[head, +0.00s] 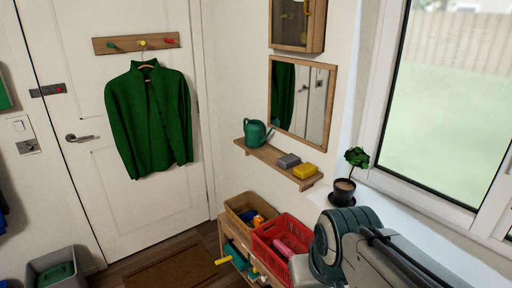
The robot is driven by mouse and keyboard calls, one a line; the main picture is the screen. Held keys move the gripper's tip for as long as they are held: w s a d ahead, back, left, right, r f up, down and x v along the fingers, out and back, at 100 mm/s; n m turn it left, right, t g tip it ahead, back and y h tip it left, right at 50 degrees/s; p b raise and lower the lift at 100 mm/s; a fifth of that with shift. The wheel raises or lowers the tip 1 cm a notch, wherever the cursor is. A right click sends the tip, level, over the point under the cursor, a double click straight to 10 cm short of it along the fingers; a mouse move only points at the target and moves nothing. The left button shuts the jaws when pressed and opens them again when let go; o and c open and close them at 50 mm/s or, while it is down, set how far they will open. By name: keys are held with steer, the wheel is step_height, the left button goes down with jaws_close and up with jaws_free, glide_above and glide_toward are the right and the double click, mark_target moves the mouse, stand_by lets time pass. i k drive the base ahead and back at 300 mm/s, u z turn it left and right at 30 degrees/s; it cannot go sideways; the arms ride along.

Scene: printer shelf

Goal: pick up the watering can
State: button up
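The watering can (254,134) is dark teal-green and stands upright at the left end of a narrow wooden wall shelf (270,157), below the mirror. Its spout points to the right. On the same shelf, to its right, are a grey block-like item (289,160) and a yellow one (306,171). My own arm fills the lower right of the head view, well apart from the can. My gripper is not in view, so its opening cannot be seen.
A framed mirror (302,103) hangs just above the shelf. Below it stand a wooden box (237,218) and a red crate (263,245) holding items. A potted plant (344,189) sits on the windowsill at the right. A green jacket (148,120) hangs on the door.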

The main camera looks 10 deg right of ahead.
mark_target(254, 130)
steer(key=u, duration=0.6)
steer(key=i, duration=0.55)
steer(key=u, duration=0.65)
steer(key=i, duration=1.4)
steer(key=z, duration=1)
steer(key=i, duration=0.95)
steer(key=z, duration=1.1)
